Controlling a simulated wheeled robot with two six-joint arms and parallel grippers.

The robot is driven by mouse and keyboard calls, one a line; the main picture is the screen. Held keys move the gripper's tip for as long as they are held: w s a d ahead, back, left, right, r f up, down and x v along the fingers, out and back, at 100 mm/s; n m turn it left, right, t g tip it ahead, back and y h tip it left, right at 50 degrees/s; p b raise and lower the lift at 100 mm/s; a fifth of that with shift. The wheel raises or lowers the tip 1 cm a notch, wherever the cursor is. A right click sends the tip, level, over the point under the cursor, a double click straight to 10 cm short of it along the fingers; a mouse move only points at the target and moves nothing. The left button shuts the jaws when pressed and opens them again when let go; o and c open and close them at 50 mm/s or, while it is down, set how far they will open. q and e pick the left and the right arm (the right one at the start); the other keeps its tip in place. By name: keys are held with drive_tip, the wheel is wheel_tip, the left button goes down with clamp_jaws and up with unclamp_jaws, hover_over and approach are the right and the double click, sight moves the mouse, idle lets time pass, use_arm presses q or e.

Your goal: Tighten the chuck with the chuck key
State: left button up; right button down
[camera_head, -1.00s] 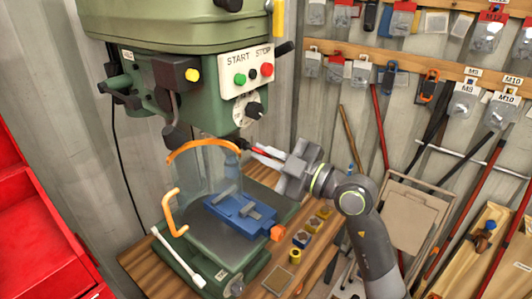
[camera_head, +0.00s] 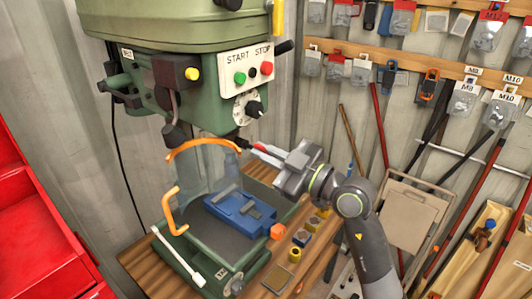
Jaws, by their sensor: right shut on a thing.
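My right gripper (camera_head: 264,152) comes in from the right and points left, toward the space under the drill press head (camera_head: 190,85). It is shut on a small dark thing (camera_head: 242,145), which looks like the chuck key, at the right end of the guard's orange rim. The key is mostly hidden by the fingers. A dark, rounded part (camera_head: 175,133) hangs under the head at the left; I cannot tell whether it is the chuck. I cannot tell whether the key touches the chuck. My left gripper is not in view.
A clear guard with an orange rim (camera_head: 203,147) stands before the drill. Below it, a blue vise (camera_head: 240,211) sits on the drill table. Small blocks (camera_head: 302,237) lie on the wooden bench to the right. A red cabinet (camera_head: 40,225) is at the left.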

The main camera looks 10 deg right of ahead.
drive_tip(key=shift+m, duration=1.3)
drive_tip(key=shift+m+t+h, duration=0.3)
drive_tip(key=shift+m+t, duration=0.1)
drive_tip(key=shift+m, duration=1.3)
drive_tip(key=shift+n, duration=0.3)
drive_tip(key=shift+n, duration=0.4)
drive_tip(key=shift+s+d, duration=0.15)
drive_tip(key=shift+v, duration=1.15)
drive_tip(key=shift+s+d+r, duration=0.1)
drive_tip(key=shift+s+r, duration=0.05)
drive_tip(key=shift+r, duration=0.05)
drive_tip(key=v, duration=0.7)
drive_tip(key=shift+r, duration=0.4)
